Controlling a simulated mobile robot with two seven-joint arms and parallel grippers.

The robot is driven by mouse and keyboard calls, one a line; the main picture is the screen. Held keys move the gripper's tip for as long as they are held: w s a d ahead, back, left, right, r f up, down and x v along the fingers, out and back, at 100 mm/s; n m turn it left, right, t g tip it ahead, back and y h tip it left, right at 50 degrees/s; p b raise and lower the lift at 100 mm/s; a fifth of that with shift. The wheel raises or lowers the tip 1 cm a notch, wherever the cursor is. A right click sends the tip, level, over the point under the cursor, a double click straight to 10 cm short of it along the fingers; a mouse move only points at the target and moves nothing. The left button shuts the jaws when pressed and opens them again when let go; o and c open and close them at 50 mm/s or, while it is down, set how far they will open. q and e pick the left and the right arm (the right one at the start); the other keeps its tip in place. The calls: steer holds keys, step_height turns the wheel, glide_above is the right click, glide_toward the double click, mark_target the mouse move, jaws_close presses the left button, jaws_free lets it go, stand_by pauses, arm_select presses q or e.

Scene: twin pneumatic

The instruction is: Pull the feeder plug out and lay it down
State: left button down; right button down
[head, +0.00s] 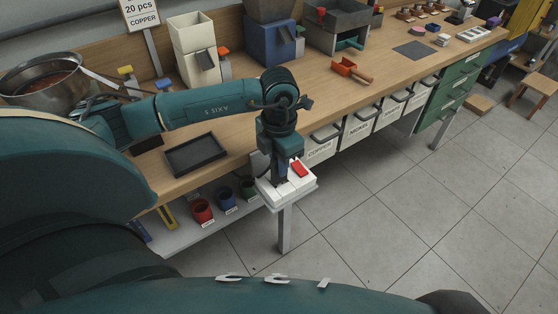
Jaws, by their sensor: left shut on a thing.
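My left gripper (281,178) points down at a white block with a red rocker-like piece (299,168) on it, at the front edge of the bench. The white block (294,190) looks like a socket box. The gripper is shut on the feeder plug, which is mostly hidden by the fingers. I cannot tell whether the plug is still seated in the block or just clear of it. My right gripper is not in view.
A dark empty tray (196,154) lies on the bench to the left of the gripper. A red scoop (351,70) lies farther back. A white feeder (193,45), a blue feeder (269,43) and a metal bowl (45,82) stand along the back. Bare bench lies between tray and scoop.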

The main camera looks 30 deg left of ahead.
arm_select(q)
steer(key=shift+r+p, duration=0.4)
steer(key=shift+r, duration=0.35)
steer(key=shift+r, duration=0.2)
steer(key=shift+r+p, duration=1.4)
steer(key=shift+r, duration=0.65)
